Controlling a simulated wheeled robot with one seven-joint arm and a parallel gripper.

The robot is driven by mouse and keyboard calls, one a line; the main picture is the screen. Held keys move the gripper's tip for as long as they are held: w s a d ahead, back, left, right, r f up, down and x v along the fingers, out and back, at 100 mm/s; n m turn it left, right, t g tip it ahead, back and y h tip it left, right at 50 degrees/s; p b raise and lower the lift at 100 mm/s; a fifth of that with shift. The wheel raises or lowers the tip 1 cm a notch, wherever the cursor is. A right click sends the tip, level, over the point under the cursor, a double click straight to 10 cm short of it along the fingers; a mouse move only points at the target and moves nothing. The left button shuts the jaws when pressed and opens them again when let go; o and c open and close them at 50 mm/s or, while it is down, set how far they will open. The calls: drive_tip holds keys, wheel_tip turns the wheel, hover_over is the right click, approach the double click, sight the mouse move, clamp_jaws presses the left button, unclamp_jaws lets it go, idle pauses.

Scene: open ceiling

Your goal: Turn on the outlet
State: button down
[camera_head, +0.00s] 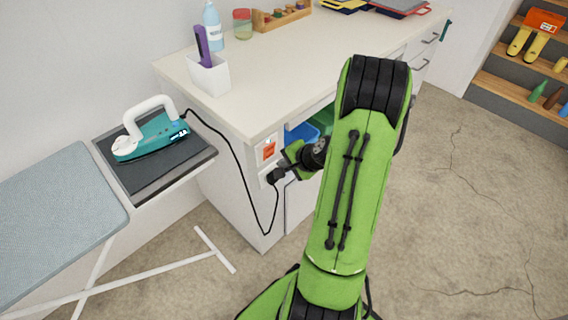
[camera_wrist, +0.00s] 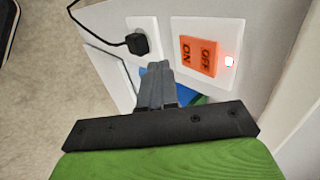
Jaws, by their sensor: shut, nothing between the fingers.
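An orange rocker switch (camera_wrist: 198,56) marked ON and OFF sits in a white plate on the cabinet side; it also shows in the head view (camera_head: 269,151). My gripper (camera_wrist: 159,66) is shut and empty. Its fingertips appear between the plug and the switch, overlapping the outlet plate's edge. I cannot tell whether they touch the wall.
The black cord (camera_head: 237,160) runs from the plug to a teal iron (camera_head: 152,137) on a dark rest. An ironing board (camera_head: 55,215) stands at the left. The white cabinet top (camera_head: 275,75) lies above the switch. Open floor (camera_head: 460,215) is at the right.

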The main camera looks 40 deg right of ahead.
drive_tip(key=s+r+p, duration=0.2)
drive_tip(key=s+r, duration=0.3)
drive_tip(key=s, duration=0.3)
drive_tip(key=shift+s+d, duration=0.15)
drive_tip(key=shift+s, duration=0.2)
drive_tip(key=w+a+r+n+g+p, duration=0.1)
drive_tip(key=a+r+n+g+p, duration=0.2)
drive_tip(key=a+r+n+p, duration=0.85)
drive_tip(key=s+a+r+n, duration=0.3)
drive_tip(key=a+r, duration=0.3)
drive_tip(key=r, duration=0.2)
drive_tip(key=s+a+r+n, duration=0.3)
drive_tip(key=s+a+r, duration=0.3)
drive_tip(key=r, duration=0.3)
drive_tip(key=shift+s+a, duration=0.15)
drive_tip(key=shift+a, duration=0.05)
drive_tip(key=c, duration=1.8)
unclamp_jaws()
drive_tip(key=shift+r, duration=0.15)
drive_tip(key=shift+c, duration=0.2)
